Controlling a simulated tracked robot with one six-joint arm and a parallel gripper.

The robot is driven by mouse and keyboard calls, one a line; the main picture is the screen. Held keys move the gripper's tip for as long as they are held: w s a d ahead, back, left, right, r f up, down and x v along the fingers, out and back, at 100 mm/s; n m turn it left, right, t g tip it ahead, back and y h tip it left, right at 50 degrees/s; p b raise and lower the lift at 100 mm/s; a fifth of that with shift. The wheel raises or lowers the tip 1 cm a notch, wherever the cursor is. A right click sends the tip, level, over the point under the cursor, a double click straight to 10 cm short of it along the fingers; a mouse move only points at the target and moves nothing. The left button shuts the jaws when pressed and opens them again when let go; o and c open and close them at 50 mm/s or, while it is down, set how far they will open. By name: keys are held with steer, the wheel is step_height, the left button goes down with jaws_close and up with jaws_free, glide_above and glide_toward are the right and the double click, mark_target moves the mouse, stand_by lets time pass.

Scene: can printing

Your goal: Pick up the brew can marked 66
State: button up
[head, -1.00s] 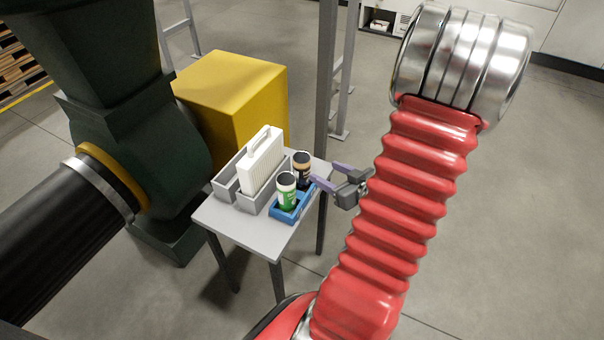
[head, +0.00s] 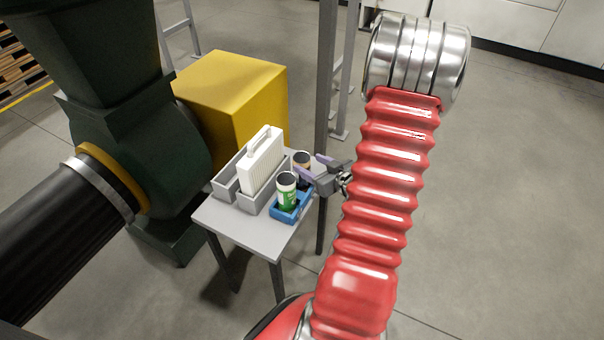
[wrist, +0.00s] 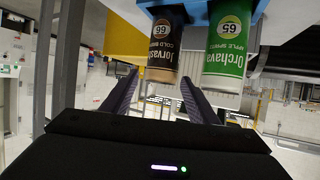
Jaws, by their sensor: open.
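The brew can marked 66 (wrist: 165,45) is brown with a dark band and appears upside down in the wrist view. In the head view this can (head: 302,158) stands in the blue holder (head: 293,215), its lower part hidden behind my gripper. My gripper (head: 310,164) is open, its purple fingers reaching in from the right, one on each side of the can. In the wrist view my fingertips (wrist: 159,78) flank the can's rim end, with nothing gripped. I cannot tell whether either finger touches it.
A green can marked 65 (wrist: 227,45) stands close beside the brown can; it is nearer in the head view (head: 287,189). A grey tray (head: 250,205) with a white handled case (head: 263,163) is left of the holder. The grey table's (head: 235,231) front is clear. A yellow box (head: 232,95) stands behind.

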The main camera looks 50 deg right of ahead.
steer(key=shift+x, duration=2.65)
steer(key=shift+a, duration=0.15)
steer(key=c, duration=1)
